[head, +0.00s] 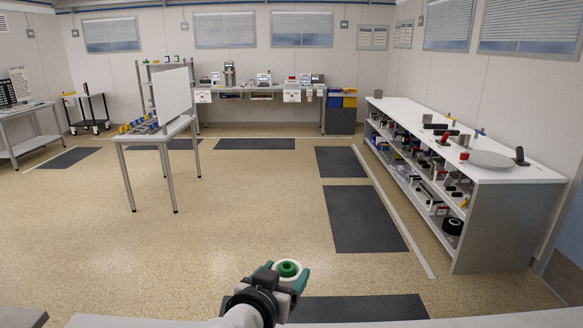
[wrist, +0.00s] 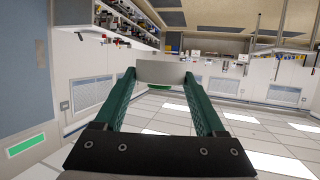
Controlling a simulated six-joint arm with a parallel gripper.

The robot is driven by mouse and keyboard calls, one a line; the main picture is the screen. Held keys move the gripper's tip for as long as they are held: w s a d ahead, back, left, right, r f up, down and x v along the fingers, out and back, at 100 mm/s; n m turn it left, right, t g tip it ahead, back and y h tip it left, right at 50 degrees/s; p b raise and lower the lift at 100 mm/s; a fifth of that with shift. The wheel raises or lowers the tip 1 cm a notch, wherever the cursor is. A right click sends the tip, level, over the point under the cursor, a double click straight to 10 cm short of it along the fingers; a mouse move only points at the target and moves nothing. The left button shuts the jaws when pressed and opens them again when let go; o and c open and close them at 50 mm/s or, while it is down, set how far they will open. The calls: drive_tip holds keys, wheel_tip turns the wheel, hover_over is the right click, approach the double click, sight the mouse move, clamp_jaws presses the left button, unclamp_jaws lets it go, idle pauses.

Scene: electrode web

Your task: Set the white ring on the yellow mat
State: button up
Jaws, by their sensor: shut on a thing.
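The white ring (head: 277,267), with a green centre, is held in my gripper (head: 289,272) at the bottom middle of the head view. In the wrist view the ring's pale side (wrist: 160,71) spans the gap between the two green fingertips of my gripper (wrist: 160,77). The fingers touch it on opposite sides, and it is held up in the air. No yellow mat can be made out in either view.
A long white bench (head: 455,150) with loaded shelves stands at the right. A small table (head: 150,137) with a white panel stands at the left. A back workbench (head: 265,90) holds several devices. Dark floor mats (head: 362,218) lie on open speckled floor.

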drive_tip(key=s+d+r, duration=0.4)
drive_tip(key=d+r, duration=0.6)
drive_tip(key=d, duration=0.1)
drive_tip(key=w+a+f, duration=0.4)
drive_tip(key=a+f, duration=0.9)
drive_tip(key=a, duration=0.2)
drive_tip(key=s+a+f, duration=0.2)
drive_tip(key=a+f, duration=0.5)
drive_tip(key=s+a+f+n+y, duration=0.1)
drive_tip(key=s+a+f, duration=0.2)
drive_tip(key=a+f, duration=0.4)
drive_tip(key=shift+s+f, duration=0.2)
drive_tip(key=shift+f, duration=0.2)
drive_tip(key=s+a+f, duration=0.1)
drive_tip(key=a+f, duration=0.1)
drive_tip(key=a, duration=0.1)
drive_tip(key=s+a+f, duration=0.1)
drive_tip(key=a+f, duration=0.1)
drive_tip(key=a, duration=0.2)
drive_tip(key=s+a+f, duration=0.1)
drive_tip(key=a+f, duration=0.1)
drive_tip(key=a, duration=0.1)
drive_tip(key=shift+s+a+f, duration=0.2)
drive_tip(key=shift+a+f, duration=0.1)
drive_tip(key=shift+f, duration=0.05)
drive_tip(key=shift+a+f, duration=0.2)
drive_tip(key=shift+f, duration=1.75)
drive_tip(key=shift+f, duration=0.1)
drive_tip(key=o, duration=1.3)
